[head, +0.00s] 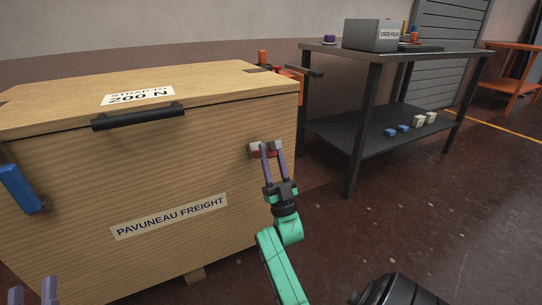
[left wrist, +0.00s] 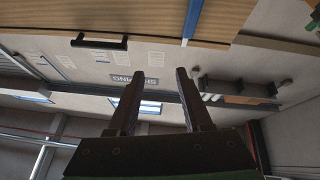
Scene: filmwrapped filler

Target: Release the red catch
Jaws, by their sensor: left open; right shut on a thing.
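The red catch (head: 256,153) sits between pale grey blocks on the front of the wooden crate (head: 190,170), near its right edge. My right gripper (head: 271,149) is at the catch, its purple fingers shut on it and partly hiding it. The lid (head: 60,100) lies closed on the crate. My left gripper (head: 33,290) is low at the left edge of the head view, well apart from the catch. In the left wrist view, the left gripper (left wrist: 160,85) is open with nothing between its fingers.
A blue fitting (head: 20,188) is on the crate's left front. A black handle (head: 138,115) juts from the lid's front edge. A dark workbench (head: 385,60) with a grey bin (head: 372,34) stands at the right. The floor right of the crate is mostly clear.

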